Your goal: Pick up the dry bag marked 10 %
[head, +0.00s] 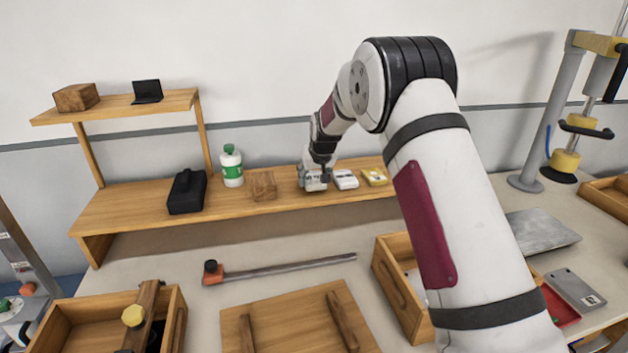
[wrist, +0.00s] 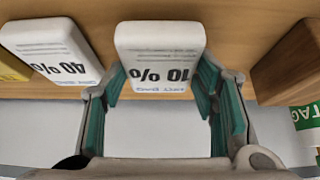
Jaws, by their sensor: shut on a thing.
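The dry bag marked 10 % (wrist: 160,55) is a white, block-like bag with dark print, upside down in the wrist view. It sits between the green finger pads of my gripper (wrist: 161,80), which is shut on it. In the head view my gripper (head: 315,177) is at the wooden shelf, and the bag (head: 316,185) shows partly under the fingers. I cannot tell whether the bag still touches the shelf. A similar white bag marked 40 % (wrist: 52,50) lies beside it; it also shows in the head view (head: 345,179).
A yellow bag (head: 374,177) is right of the white bags. A wooden block (head: 263,186), a white-green bottle (head: 231,167) and a black case (head: 187,192) stand to the left on the shelf (head: 130,212). Wooden trays and a long bar (head: 285,268) lie on the bench in front.

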